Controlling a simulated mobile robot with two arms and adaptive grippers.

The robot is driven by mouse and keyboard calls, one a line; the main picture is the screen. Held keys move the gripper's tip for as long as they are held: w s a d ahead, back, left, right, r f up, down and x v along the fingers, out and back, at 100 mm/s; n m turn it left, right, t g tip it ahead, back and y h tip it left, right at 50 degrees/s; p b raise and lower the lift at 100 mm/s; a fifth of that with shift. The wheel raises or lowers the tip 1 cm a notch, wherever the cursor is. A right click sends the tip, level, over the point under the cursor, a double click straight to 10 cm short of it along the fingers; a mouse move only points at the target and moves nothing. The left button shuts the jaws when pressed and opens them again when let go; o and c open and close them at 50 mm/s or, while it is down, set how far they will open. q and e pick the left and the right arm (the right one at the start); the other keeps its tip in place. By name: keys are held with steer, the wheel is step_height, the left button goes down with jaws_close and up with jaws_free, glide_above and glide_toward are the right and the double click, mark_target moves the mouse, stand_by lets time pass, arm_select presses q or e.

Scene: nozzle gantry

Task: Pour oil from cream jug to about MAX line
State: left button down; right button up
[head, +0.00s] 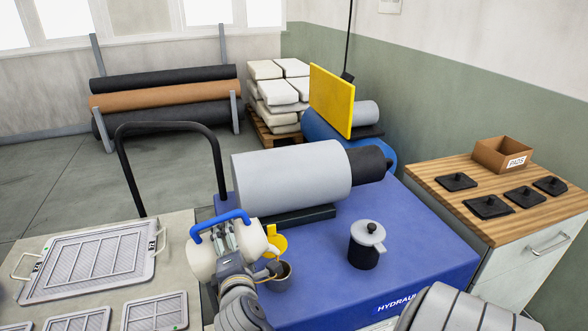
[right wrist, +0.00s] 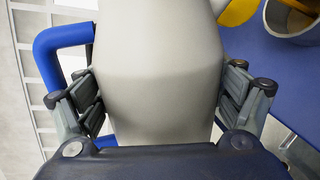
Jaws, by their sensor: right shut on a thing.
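The cream jug (head: 203,260) with a blue handle (head: 220,226) is above the left front of the blue hydraulic tank (head: 420,235). My right gripper (head: 232,248) is shut around the jug's body. In the right wrist view the jug (right wrist: 160,75) fills the space between the fingers, with its blue handle (right wrist: 62,42) at left. The jug's spout end is close to an open round filler cup (head: 283,281) with a yellow flap (head: 278,243) behind it. The cup also shows in the right wrist view (right wrist: 290,25). The MAX line and oil level cannot be made out. My left gripper is not in view.
A grey cylinder motor (head: 290,178) lies on the tank behind the jug. A dark pot with a grey lid (head: 366,247) stands to the right. A bench with filter panels (head: 95,255) is at left. A wooden-topped cabinet (head: 450,205) is at right.

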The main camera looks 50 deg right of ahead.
steer(key=shift+s+d+r+m+p, duration=0.15)
steer(key=shift+d+r+m+p, duration=0.3)
steer(key=shift+r+p, duration=0.3)
stand_by(0.4)
steer(key=shift+a, duration=0.1)
stand_by(2.2)
steer(key=shift+r+p, duration=0.1)
steer(key=shift+p, duration=0.55)
steer(key=shift+a, duration=0.1)
steer(key=shift+w+a+f+n+b, duration=0.2)
steer(key=shift+a+f+n, duration=0.1)
steer(key=shift+f+n, duration=0.3)
steer(key=shift+w+a+f+n+b, duration=0.1)
steer(key=shift+w+a+f+n, duration=0.15)
steer(key=shift+f+n, duration=0.3)
steer(key=shift+w+a+f+n+h+b, duration=0.1)
steer(key=shift+a+f+n+h+b, duration=0.2)
steer(key=shift+f+n, duration=0.4)
steer(key=shift+w+a+f+n+h+b, duration=0.1)
steer(key=shift+f+n+h+b, duration=0.25)
steer(key=shift+f, duration=0.6)
steer(key=shift+r+n+h+p, duration=0.25)
steer(key=shift+r+n+p, duration=0.25)
steer(key=shift+p, duration=0.45)
